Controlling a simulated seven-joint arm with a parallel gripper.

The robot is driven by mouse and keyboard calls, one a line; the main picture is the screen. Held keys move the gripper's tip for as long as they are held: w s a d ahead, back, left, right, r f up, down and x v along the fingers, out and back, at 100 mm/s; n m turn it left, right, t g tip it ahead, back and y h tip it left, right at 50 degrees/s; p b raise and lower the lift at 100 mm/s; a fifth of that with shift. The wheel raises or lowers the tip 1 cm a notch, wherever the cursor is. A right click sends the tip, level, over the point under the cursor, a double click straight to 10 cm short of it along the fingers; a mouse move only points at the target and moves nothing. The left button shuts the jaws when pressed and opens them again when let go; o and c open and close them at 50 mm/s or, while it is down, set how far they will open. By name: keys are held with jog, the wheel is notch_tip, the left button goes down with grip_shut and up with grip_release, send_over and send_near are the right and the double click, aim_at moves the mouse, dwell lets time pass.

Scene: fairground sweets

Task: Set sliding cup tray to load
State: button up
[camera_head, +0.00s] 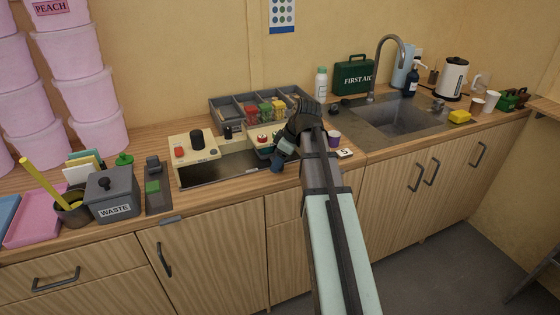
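A cream machine (191,137) with knobs and a red button stands on the wooden counter. It has a dark, shallow, open bed (215,172) at its front. A small dark tray-like part with red-and-white round pieces (263,138) sits at its right end; this may be the sliding cup tray, but my gripper partly covers it. My gripper (279,163) is at the right end of the machine, pointing down to the left. Its fingertips are small and dark, so I cannot tell their opening or whether they touch the tray.
A grey sectioned bin (228,113) stands behind the machine. A purple cup (334,138) and a number card (345,153) are right of my gripper. A grey waste box (112,194) and a dark device with a green button (153,187) stand left. The sink (402,116) is further right.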

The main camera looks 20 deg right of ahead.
grip_shut()
dwell(0.3)
jog(key=shift+a, duration=0.1)
jog(key=a, duration=1.1)
jog(key=shift+a, duration=0.15)
jog(key=shift+o, duration=0.4)
grip_release()
jog(key=v, duration=1.3)
jog(key=shift+r, duration=0.4)
jog(key=shift+s, duration=0.1)
